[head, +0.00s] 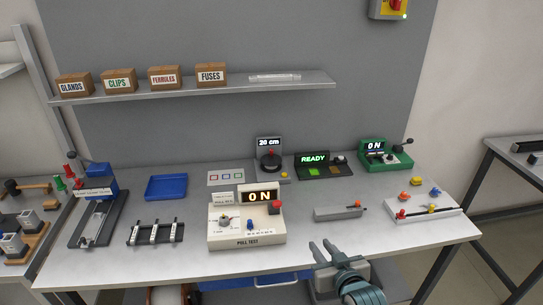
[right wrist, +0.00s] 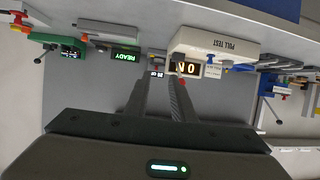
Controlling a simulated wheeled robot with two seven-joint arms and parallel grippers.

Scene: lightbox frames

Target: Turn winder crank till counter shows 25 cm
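My right gripper (head: 322,248) is at the front edge of the bench, well in front and to the right of the winder, touching nothing. Its two fingers stand apart with nothing between them. In the right wrist view, the winder (right wrist: 157,72) shows small beyond the fingers (right wrist: 162,92) and is partly hidden. My left gripper is not in view.
A white pull-test box (head: 246,234) stands in front of the winder. A READY unit (head: 313,166) and a green unit (head: 386,158) are to its right. A grey bar (head: 338,214) lies nearer my gripper. A shelf (head: 200,88) with labelled boxes hangs above.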

